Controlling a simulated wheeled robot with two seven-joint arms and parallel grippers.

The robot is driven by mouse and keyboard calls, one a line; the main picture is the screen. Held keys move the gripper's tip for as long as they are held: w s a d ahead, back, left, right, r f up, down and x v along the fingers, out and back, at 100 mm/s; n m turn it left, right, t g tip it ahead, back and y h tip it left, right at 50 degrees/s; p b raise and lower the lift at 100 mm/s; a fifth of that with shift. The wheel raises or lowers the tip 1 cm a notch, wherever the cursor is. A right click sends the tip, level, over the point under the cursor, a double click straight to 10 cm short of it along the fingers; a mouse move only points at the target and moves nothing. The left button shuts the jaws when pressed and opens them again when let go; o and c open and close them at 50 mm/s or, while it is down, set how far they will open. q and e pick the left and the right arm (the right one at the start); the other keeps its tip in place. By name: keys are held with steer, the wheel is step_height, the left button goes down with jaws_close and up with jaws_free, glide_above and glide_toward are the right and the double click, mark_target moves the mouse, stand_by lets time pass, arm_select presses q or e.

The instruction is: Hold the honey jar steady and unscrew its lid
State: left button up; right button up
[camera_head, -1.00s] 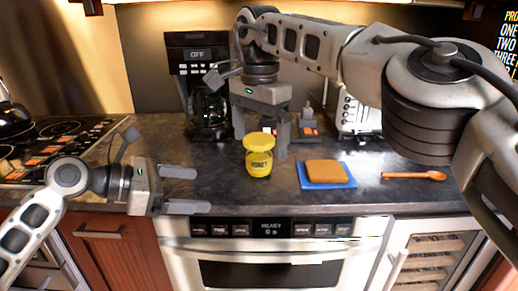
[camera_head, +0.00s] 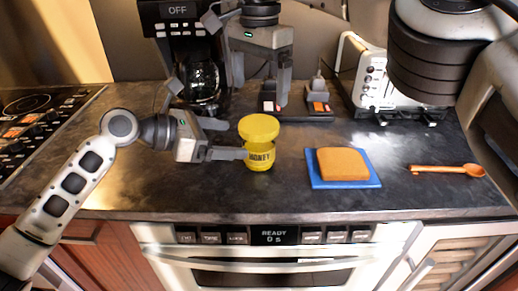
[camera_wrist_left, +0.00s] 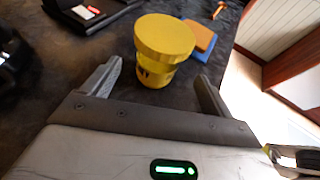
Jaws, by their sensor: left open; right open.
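The yellow honey jar (camera_head: 260,158) stands upright on the dark counter, with its wide yellow lid (camera_head: 259,127) on top. My left gripper (camera_head: 230,140) is open and level, just left of the jar. In the left wrist view, the jar body (camera_wrist_left: 155,74) and lid (camera_wrist_left: 165,36) lie ahead, between the lines of the two open fingers (camera_wrist_left: 158,82); contact cannot be told. My right gripper (camera_head: 260,88) is open and empty, pointing down above the counter behind the jar.
A bread slice (camera_head: 342,162) lies on a blue board (camera_head: 345,184) right of the jar, with a wooden spoon (camera_head: 448,169) farther right. A coffee maker (camera_head: 180,45) and a toaster (camera_head: 372,85) stand behind. The counter's front edge is near.

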mark_target(259, 141)
arm_select(q)
steer(key=x, duration=0.8)
steer(key=shift+d+f, duration=0.1)
steer(key=shift+d, duration=0.1)
